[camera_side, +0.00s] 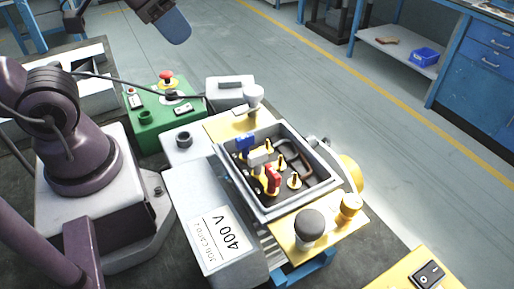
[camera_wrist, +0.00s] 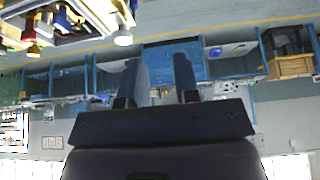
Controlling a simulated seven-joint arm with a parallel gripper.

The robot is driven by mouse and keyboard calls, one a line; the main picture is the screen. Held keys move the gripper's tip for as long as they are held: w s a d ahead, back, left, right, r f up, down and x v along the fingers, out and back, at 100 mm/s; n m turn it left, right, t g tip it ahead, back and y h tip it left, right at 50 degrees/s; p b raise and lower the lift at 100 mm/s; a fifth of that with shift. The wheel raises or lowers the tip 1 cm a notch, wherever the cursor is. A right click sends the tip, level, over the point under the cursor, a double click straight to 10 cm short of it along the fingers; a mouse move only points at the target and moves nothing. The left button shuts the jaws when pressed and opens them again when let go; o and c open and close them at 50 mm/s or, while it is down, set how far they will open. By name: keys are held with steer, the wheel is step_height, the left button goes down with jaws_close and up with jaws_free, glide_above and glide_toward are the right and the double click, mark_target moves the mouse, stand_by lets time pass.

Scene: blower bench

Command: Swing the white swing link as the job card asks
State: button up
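The white swing link (camera_side: 259,158) sits in the open terminal box (camera_side: 322,198), between a blue link (camera_side: 243,146) and a red link (camera_side: 272,179). Brass posts (camera_side: 294,181) stand beside them. The job card (camera_side: 222,238) lies on the light grey cover left of the box and reads "400 V". My gripper (camera_side: 174,28) is high at the top of the side view, well away from the box. In the wrist view my gripper (camera_wrist: 158,66) shows two fingers apart with nothing between them. The links' exact angles are too small to tell.
A green control box (camera_side: 165,118) with a red button stands behind left. A dark-grey knob (camera_side: 310,224) and a yellow cylinder (camera_side: 349,207) rise at the box's front right. A white-topped post (camera_side: 253,97) stands behind it. A switch plate (camera_side: 428,274) lies front right.

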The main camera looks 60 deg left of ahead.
step_height(320, 180, up, 21)
steer(key=shift+r, duration=0.1)
steer(key=shift+c, duration=0.4)
steer(key=g, duration=0.6)
glide_above(258, 153)
steer(key=f, duration=0.1)
step_height(258, 153, down, 30)
steer(key=shift+f, duration=0.25)
jaws_close()
